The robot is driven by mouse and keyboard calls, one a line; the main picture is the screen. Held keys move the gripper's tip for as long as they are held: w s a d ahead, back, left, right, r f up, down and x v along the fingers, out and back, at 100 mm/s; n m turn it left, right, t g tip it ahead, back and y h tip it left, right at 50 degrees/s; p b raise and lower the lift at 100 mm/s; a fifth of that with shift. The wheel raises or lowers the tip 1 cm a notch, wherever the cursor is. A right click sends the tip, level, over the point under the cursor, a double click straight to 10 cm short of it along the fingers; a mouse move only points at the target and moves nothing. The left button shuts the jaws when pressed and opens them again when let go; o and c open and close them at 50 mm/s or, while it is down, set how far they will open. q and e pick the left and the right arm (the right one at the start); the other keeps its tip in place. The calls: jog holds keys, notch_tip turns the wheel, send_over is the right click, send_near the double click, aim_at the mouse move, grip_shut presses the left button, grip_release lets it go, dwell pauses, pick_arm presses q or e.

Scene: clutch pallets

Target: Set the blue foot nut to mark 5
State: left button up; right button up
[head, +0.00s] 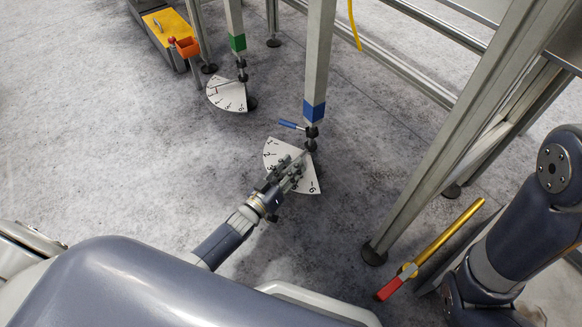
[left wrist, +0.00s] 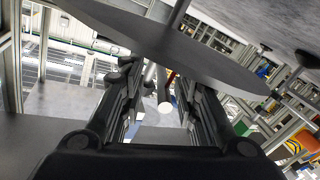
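The blue-banded leg (head: 315,105) stands upright on a dark threaded foot (head: 311,132), with a blue lever (head: 289,125) sticking out to the left. A white fan-shaped dial (head: 305,182) lies at its base; marks 1, 2, 3 and 6 are readable, and mark 5 is hidden by my gripper. My left gripper (head: 293,168) is over the dial, close beside the foot. In the left wrist view, its fingers (left wrist: 167,110) are apart, with a pale-ended rod (left wrist: 164,104) visible between them; I cannot tell whether they touch anything. The nut's setting is unclear. My right gripper is out of view.
A green-banded leg (head: 236,42) with its own dial (head: 228,95) stands at the back left. A yellow-topped box (head: 168,28) is beyond it. A metal frame post (head: 440,150) and a brass bar with a red handle (head: 389,288) are at right. Floor at left is clear.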

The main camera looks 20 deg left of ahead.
pick_arm(q)
jog(key=v, duration=1.2)
jog(key=shift+c, duration=0.2)
